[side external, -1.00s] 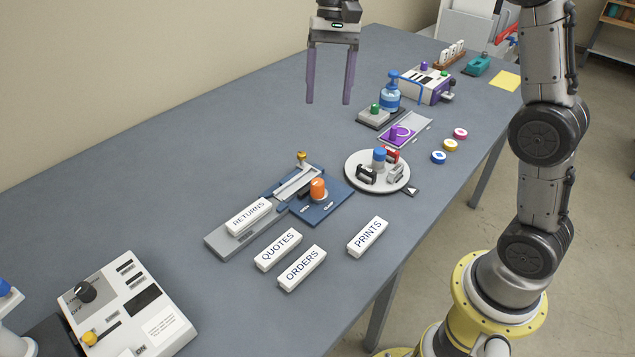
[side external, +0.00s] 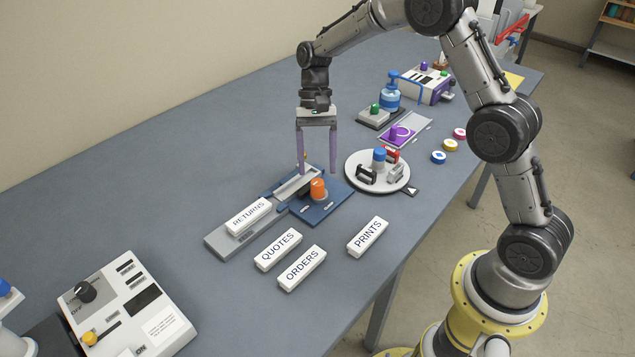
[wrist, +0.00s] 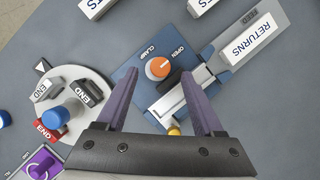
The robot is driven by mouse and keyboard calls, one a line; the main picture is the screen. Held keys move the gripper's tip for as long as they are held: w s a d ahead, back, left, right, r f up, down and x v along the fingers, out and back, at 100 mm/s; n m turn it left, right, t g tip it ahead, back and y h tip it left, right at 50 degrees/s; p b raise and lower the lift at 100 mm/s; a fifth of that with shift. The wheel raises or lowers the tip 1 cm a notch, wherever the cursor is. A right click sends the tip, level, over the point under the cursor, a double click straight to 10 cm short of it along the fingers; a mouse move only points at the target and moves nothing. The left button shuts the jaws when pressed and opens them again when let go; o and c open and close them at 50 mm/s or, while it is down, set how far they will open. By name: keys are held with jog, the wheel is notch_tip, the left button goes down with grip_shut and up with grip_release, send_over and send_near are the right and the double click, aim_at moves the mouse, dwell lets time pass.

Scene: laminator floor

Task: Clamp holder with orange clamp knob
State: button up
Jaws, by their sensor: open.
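The orange clamp knob (side external: 318,188) stands on the blue clamp plate (side external: 322,211), which carries "OPEN" and "CLAMP" labels. In the wrist view the knob (wrist: 159,69) shows a pale pointer line across its top. The holder is a grey rail (side external: 228,240) with a white "RETURNS" block (side external: 248,216) on it. My gripper (side external: 318,168) is open and empty, with its purple fingers hanging above and behind the knob. In the wrist view the gripper (wrist: 155,82) has a finger to each side, and the knob shows between them. A yellow-topped post (wrist: 174,131) is partly hidden near the palm.
A white turntable (side external: 352,182) with a blue knob and "END" blocks stands close on the right. Loose label blocks QUOTES (side external: 278,250), ORDERS (side external: 302,268) and PRINTS (side external: 367,237) lie in front. A control box (side external: 150,300) is at front left. The table's left back is clear.

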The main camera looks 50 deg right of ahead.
aim_at(317, 181)
jog(key=shift+x, duration=2.55)
grip_shut()
